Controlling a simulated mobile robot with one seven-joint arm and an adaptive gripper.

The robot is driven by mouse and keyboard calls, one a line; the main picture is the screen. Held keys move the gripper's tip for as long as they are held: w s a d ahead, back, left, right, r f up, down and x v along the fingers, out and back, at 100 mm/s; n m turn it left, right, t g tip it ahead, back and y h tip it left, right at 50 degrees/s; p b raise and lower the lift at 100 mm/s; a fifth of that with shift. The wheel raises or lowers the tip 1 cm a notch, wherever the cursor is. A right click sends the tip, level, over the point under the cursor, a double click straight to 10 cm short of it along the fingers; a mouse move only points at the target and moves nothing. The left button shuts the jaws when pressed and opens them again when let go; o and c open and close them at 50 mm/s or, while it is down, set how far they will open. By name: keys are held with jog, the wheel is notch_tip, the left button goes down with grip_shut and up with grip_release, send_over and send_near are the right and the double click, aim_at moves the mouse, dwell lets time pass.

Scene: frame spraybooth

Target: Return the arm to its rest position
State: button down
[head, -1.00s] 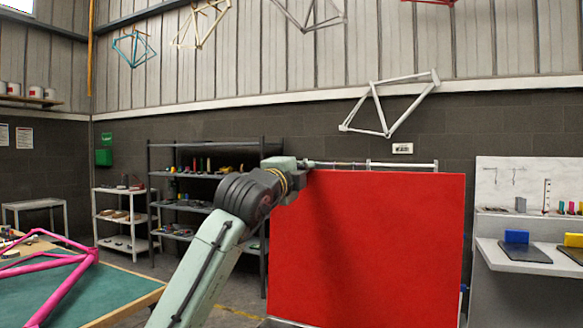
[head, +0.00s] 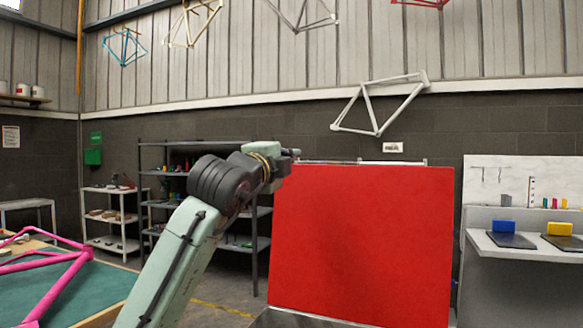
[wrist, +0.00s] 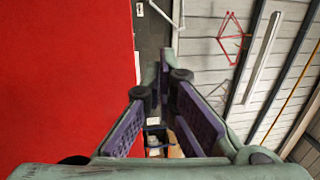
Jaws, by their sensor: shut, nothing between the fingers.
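My arm rises from the bottom of the head view and bends at its black joint. Its wrist end points right, in front of the upper left corner of the red panel (head: 365,245). My gripper (wrist: 163,68) shows in the wrist view with its purple-padded fingers drawn together at the tips, with nothing seen between them. In the head view its fingers cannot be made out clearly. The red panel also fills the left of the wrist view (wrist: 65,80).
A green-topped table (head: 85,290) with a pink bicycle frame (head: 50,275) stands at lower left. Dark shelving (head: 255,240) stands behind my arm. A pale bench (head: 530,255) with blue and yellow blocks is at right. Bicycle frames hang high on the wall, including a white one (head: 375,105).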

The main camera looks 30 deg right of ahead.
jog(key=v, duration=0.2)
jog(key=r+b+v, duration=0.1)
jog(key=v, duration=0.2)
jog(key=shift+s+a+r+b, duration=0.1)
jog(key=shift+s+a+b, duration=0.05)
jog(key=shift+s+b, duration=0.2)
